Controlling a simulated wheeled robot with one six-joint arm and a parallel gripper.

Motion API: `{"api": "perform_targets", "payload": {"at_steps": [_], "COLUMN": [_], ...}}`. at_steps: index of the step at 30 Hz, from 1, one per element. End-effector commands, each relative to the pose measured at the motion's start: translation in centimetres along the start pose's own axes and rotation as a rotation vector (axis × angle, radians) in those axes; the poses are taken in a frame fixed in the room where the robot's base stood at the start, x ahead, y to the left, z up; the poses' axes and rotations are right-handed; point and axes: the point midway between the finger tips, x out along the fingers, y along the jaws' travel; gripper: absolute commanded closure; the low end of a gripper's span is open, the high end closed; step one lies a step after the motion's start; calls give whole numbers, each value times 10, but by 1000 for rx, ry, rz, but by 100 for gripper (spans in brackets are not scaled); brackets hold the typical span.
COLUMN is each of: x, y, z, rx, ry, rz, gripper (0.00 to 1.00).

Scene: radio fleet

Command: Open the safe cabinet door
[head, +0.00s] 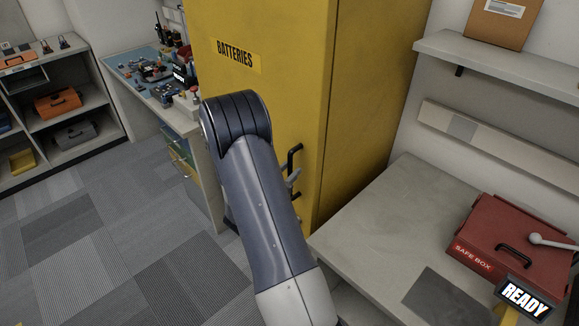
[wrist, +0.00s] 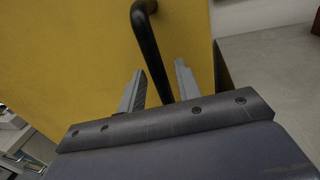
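The safe cabinet is a tall yellow cabinet (head: 270,40) marked "BATTERIES" in the head view. Its front door (head: 300,90) looks shut, and the yellow face fills much of the wrist view (wrist: 70,50). A black bar handle (head: 296,152) stands upright near the door's right edge. In the wrist view the handle (wrist: 146,35) runs down between the two grey fingers of my gripper (wrist: 160,68). The fingers are apart, with a small gap on each side of the handle. In the head view my arm hides most of my gripper (head: 292,178) and part of the door.
A grey worktop (head: 375,215) with a red safe box (head: 510,240) stands close on the cabinet's right, below a wall shelf (head: 500,65). A cluttered bench (head: 185,120) stands on its left. Shelving (head: 75,150) is far left. Carpeted floor (head: 110,240) lies open at left.

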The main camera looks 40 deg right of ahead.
Motion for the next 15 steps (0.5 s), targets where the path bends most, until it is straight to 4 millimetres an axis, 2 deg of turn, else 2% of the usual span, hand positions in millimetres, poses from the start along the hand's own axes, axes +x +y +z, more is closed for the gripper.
{"api": "perform_targets", "payload": {"at_steps": [4, 12, 15], "x": [8, 9, 9], "y": [0, 0, 0], "z": [1, 0, 0], "rx": [1, 0, 0], "ry": [-1, -1, -1], "rz": [0, 0, 0], "gripper": [68, 68, 76]}}
